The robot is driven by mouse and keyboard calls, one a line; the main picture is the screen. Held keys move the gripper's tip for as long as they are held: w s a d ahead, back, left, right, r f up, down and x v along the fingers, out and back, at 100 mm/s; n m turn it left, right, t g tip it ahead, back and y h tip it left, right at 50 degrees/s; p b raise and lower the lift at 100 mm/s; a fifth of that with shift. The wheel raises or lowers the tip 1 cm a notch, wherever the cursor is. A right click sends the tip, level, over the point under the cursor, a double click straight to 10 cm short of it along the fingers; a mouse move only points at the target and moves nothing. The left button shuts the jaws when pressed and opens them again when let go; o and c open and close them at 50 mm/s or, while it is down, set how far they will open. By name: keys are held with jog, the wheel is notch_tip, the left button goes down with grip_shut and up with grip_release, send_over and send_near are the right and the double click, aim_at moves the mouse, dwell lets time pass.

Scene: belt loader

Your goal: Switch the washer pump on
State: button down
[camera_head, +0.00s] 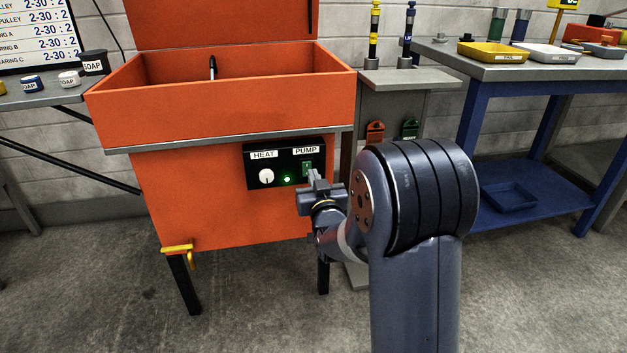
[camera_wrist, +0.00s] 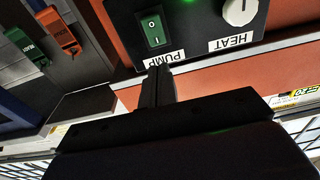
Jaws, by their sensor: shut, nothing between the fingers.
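The orange washer (camera_head: 220,115) carries a black control panel (camera_head: 254,180) on its front. The pump switch (camera_head: 307,168) is a green rocker at the panel's right end, under the PUMP label. In the wrist view, which is turned over, the rocker (camera_wrist: 152,28) shows its I and O marks. A green lamp (camera_head: 287,179) beside it is lit; its glow also shows in the wrist view (camera_wrist: 188,2). My gripper (camera_head: 313,178) is shut and empty, close in front of the switch. In the wrist view its fingertips (camera_wrist: 158,72) point at the PUMP label; I cannot tell whether they touch.
A white HEAT knob (camera_head: 266,177) sits left of the lamp. Orange and green tags (camera_head: 375,131) hang on a grey stand to the right. A blue-framed bench (camera_head: 530,72) with trays stands further right. A yellow valve (camera_head: 178,249) sticks out low on the washer.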

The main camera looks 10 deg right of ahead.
jog(key=s+r+p, duration=0.1)
jog(key=s, duration=0.7)
jog(key=shift+s+p, duration=0.3)
jog(key=shift+p, duration=0.1)
jog(key=shift+w+r, duration=0.1)
jog(key=shift+w, duration=0.05)
